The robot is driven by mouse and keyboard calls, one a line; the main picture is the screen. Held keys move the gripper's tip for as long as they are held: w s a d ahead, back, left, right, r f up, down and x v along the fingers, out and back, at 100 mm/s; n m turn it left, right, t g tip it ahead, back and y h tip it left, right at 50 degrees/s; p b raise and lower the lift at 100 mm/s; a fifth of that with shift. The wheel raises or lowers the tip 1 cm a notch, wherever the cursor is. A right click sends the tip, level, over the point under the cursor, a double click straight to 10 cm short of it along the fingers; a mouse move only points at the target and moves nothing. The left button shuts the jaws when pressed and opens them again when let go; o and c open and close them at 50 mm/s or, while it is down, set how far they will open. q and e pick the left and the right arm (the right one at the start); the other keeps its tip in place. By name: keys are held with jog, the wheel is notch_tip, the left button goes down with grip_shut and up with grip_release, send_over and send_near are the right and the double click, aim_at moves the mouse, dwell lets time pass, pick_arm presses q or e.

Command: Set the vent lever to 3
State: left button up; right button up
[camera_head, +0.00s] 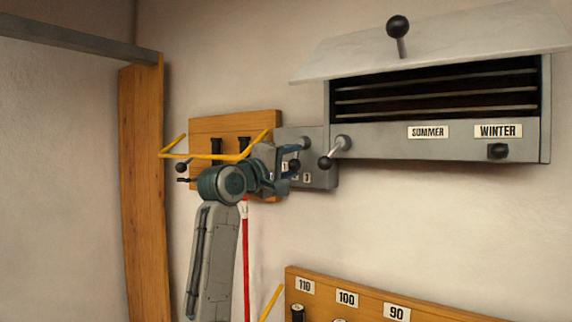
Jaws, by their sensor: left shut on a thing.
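A grey plate (322,179) with small number labels is on the wall, left of the vent box. The label "3" (307,177) is readable on it; the others are partly hidden by my gripper. A short lever with a dark knob (294,165) hangs down and to the left from a pivot (305,143) on this plate. My left gripper (289,164) is at that knob and shut on it, covering the plate's left part. The exact number the lever points at is hidden. My right gripper is not in view.
A second lever with a dark knob (325,162) sticks out close to the right. The vent box (370,140) has SUMMER and WINTER labels and a top lever (398,27). A wooden board (207,127) with yellow bars is behind my arm. A numbered rack (330,281) stands below.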

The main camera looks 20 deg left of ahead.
pick_arm(q)
jog(key=shift+s+d+f+n+y, duration=0.15)
jog(key=shift+d+n, duration=0.1)
jog(key=shift+n, duration=0.4)
jog(key=shift+w+d+n+y, duration=0.1)
jog(key=shift+d+n+y, duration=0.1)
jog(key=shift+n, duration=0.45)
jog(key=shift+s, duration=0.1)
jog(key=o, duration=0.9)
jog(key=shift+d, duration=0.1)
jog(key=b+v, duration=0.6)
jog(key=v, duration=0.4)
jog(key=shift+s+f, duration=0.2)
jog(key=shift+f, duration=0.1)
jog(key=shift+f, duration=0.1)
